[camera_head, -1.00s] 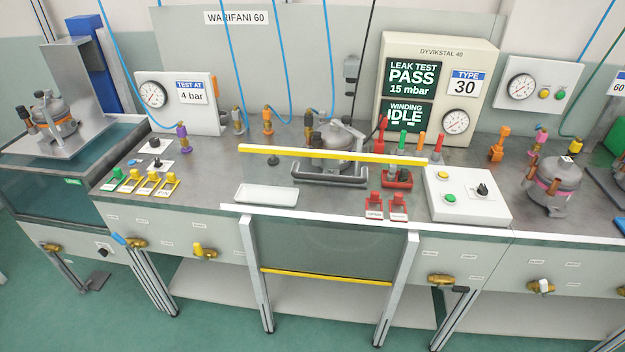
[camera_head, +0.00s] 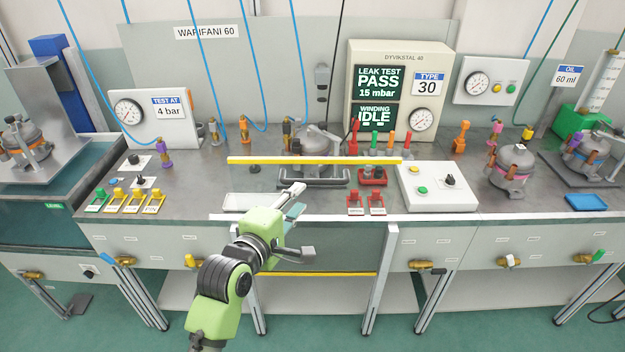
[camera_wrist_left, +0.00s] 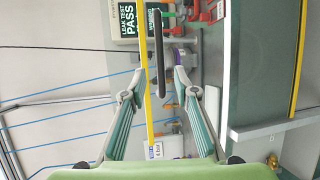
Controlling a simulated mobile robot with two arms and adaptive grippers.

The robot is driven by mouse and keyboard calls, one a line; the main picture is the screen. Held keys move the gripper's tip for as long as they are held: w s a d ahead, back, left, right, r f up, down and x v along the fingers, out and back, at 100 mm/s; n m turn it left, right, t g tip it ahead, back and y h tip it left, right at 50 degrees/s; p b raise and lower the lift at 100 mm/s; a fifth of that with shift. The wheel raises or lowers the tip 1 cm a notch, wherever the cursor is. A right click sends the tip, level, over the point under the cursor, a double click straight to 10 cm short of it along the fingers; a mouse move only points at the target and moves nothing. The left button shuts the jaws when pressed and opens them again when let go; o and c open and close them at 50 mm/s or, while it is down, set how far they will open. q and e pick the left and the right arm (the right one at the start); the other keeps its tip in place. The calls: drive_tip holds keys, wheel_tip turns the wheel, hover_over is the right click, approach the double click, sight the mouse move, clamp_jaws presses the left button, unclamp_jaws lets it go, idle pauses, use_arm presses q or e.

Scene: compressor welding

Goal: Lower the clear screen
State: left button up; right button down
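The clear screen shows as a see-through pane with a yellow upper edge (camera_head: 315,161), raised in front of the compressor (camera_head: 318,142). A grey handle bar (camera_head: 314,182) lies just below that edge; it looks dark in the left wrist view (camera_wrist_left: 159,60). I cannot tell whether the bar is fixed to the screen. The yellow edge runs along the wrist view (camera_wrist_left: 145,75). My left gripper (camera_head: 304,220) is open and empty in front of the screen, fingers spread; they show on both sides of the yellow edge and bar (camera_wrist_left: 163,88), without visible contact. My right gripper is out of view.
A white rail (camera_head: 350,217) on two posts runs along the bench front, with a lower yellow bar (camera_head: 330,274). Red switches (camera_head: 366,203), a white button box (camera_head: 438,187) and a white tray (camera_head: 245,202) are close by.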

sight(312, 183)
use_arm(q)
drive_tip(key=p+x, duration=0.1)
drive_tip(key=x, duration=0.9)
drive_tip(key=shift+w, duration=0.1)
drive_tip(key=shift+c, duration=0.8)
clamp_jaws()
